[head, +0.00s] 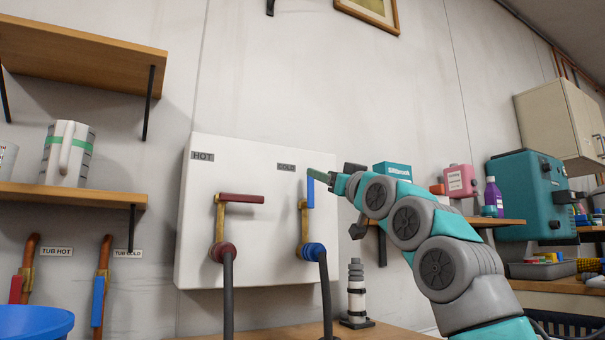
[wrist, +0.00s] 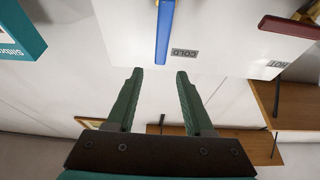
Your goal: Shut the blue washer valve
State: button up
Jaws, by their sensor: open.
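The blue washer valve has a blue lever (head: 311,191) that stands upright, in line with its brass body (head: 304,222) on the white wall box marked COLD. In the wrist view, which is upside down, the lever (wrist: 165,32) is ahead of the fingertips, roughly centred on the gap. My gripper (head: 318,174) is near the lever's upper end in the head view. The green fingers are apart and the gap (wrist: 158,73) is empty. The fingers do not appear to touch the lever; the exact distance is unclear.
The HOT valve's red lever (head: 241,198) lies horizontal to the left. The white box (head: 262,165) backs both valves, with dark hoses below. A grey and white bottle-like object (head: 356,292) stands below right. Wooden shelves (head: 75,193) are at left; a teal box (wrist: 18,32) is nearby.

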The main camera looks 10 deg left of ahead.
jog(key=shift+p+x, duration=3.25)
jog(key=shift+x, duration=0.4)
grip_shut()
